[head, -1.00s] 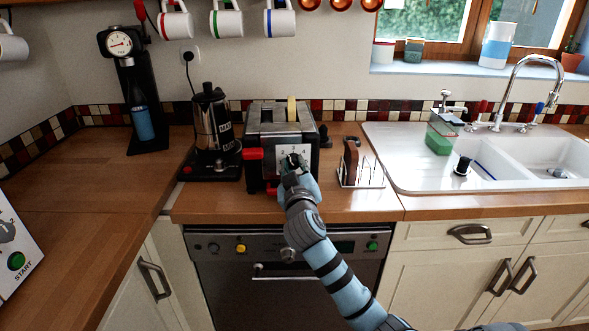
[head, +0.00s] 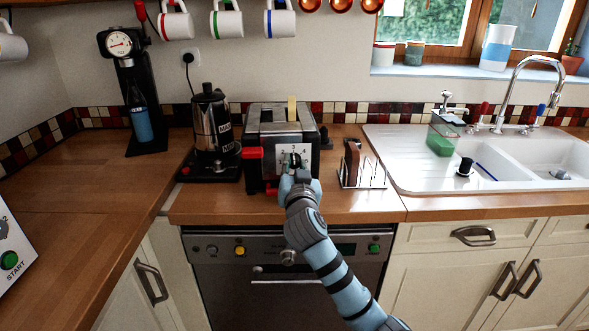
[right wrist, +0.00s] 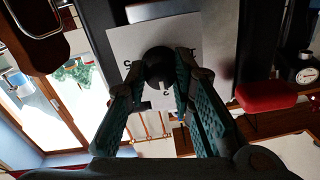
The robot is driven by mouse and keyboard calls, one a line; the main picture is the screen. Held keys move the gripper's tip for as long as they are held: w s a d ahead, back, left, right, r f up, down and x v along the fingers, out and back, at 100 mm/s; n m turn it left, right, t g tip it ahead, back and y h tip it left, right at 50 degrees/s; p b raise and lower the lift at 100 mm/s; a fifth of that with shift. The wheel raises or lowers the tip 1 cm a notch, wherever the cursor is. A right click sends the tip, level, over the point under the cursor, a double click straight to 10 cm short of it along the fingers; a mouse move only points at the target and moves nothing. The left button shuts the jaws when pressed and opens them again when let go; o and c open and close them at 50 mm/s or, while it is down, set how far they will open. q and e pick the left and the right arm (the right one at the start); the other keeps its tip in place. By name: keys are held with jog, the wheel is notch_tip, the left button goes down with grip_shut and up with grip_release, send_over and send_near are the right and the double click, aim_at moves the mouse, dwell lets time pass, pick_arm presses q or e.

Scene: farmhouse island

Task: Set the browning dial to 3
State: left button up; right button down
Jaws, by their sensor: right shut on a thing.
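The toaster (head: 262,135) is a metal and black box on the counter, with a slice standing in its top. Its white dial plate (head: 306,160) faces me, with 2, 3 and 4 partly readable. The black browning dial (head: 295,161) is in front of it, partly hidden by my right gripper (head: 297,172). In the right wrist view, the dial (right wrist: 158,66) lies between the two fingers of my right gripper (right wrist: 160,76), which is shut on it. I cannot tell which number the dial points at. My left gripper is not in view.
A red lever (head: 252,153) sticks out at the toaster's left front. A moka pot (head: 211,120) stands to the left, and a rack (head: 362,170) with a brown-handled item stands close on the right. Bare counter (head: 215,205) lies in front.

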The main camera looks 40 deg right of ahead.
dwell(0.4)
jog(key=c, duration=1.4)
grip_release()
jog(key=shift+o, duration=0.2)
jog(key=v, duration=1.2)
jog(key=shift+w, duration=0.1)
